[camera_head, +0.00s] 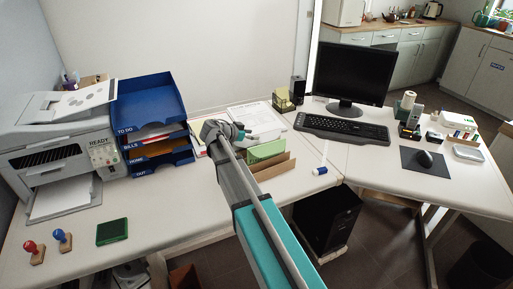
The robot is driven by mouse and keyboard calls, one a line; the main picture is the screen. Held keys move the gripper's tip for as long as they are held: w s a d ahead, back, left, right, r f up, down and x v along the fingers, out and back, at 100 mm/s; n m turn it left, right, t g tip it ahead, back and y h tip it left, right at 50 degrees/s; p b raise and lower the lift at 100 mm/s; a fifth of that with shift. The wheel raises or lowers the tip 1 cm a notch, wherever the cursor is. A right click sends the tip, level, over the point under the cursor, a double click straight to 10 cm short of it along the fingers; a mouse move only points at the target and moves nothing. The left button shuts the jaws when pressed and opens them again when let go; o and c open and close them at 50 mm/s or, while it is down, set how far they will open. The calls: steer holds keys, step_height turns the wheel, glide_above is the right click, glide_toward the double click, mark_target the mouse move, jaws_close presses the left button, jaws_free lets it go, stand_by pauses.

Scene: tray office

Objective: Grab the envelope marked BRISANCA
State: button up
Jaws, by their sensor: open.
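No lettering reading BRISANCA can be made out at this size. A blue letter tray (152,98) stands at the back left, its tiers labelled TO DO, BILLS, HOME and OUT. White paper (152,130) lies in the BILLS tier and something orange-brown (165,147) in the HOME tier. Green paper pieces (266,151) stand in a brown holder (275,168). My gripper (242,132) is open, above the desk just right of the tray and behind the holder. It seems to hold nothing. My arm hides part of the desk there.
A printer (58,140) stands left of the tray. Two stamps (62,240) and a green ink pad (112,231) lie in front. A printed sheet (258,116) lies behind my gripper. A monitor (350,72) and keyboard (341,128) are to the right. The front desk middle is clear.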

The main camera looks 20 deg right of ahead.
steer(key=shift+b+x, duration=0.3)
steer(key=shift+x, duration=0.8)
jaws_close()
